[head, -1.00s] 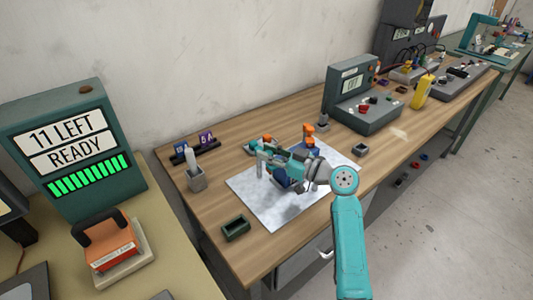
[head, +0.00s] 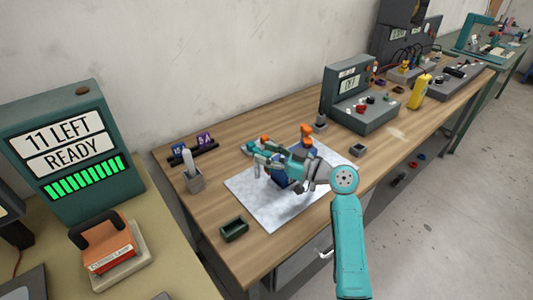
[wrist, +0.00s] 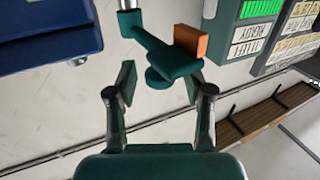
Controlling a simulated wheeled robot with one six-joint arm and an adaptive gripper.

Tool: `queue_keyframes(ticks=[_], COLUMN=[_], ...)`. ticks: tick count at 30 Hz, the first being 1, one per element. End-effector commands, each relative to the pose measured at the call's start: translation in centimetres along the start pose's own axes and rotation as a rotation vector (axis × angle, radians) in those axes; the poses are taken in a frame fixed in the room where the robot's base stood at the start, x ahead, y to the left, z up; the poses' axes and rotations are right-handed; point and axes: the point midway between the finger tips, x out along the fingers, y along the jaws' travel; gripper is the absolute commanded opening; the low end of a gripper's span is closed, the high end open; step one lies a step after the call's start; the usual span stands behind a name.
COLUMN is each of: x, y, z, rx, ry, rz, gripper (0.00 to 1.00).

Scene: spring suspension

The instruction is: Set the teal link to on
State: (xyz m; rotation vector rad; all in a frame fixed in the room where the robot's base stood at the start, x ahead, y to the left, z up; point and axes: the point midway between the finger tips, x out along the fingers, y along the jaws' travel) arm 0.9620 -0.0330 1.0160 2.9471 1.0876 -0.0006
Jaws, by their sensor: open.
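The teal link (wrist: 165,58) is an arm with a round end and an orange block (wrist: 190,40) on it. It lies just ahead of my gripper (wrist: 160,86) in the wrist view, its round end between or just beyond the fingertips. My gripper is open, with a finger on each side; I cannot tell if either touches the link. In the head view my gripper (head: 255,149) is over the pale mat (head: 250,205), beside a small orange piece (head: 265,139). My arm partly hides the mechanism there.
A blue body (wrist: 45,30) is at upper left in the wrist view. A blue and orange part (head: 306,136) stands behind my arm. A grey display box (head: 355,95), a green tray (head: 234,229) and a holder (head: 194,180) stand around the mat on the wooden bench (head: 215,245).

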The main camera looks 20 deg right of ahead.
Motion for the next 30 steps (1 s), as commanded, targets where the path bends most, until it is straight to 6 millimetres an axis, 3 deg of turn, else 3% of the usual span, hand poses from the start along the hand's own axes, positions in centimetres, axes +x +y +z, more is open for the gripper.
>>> queue_keyframes(ticks=[18,30], x=[-10.2,-11.7], y=[0.1,0.0], z=[0.1,0.0], rx=[0.001,0.0], ry=[0.0,0.0], rz=[0.003,0.0], gripper=[0.52,0.52])
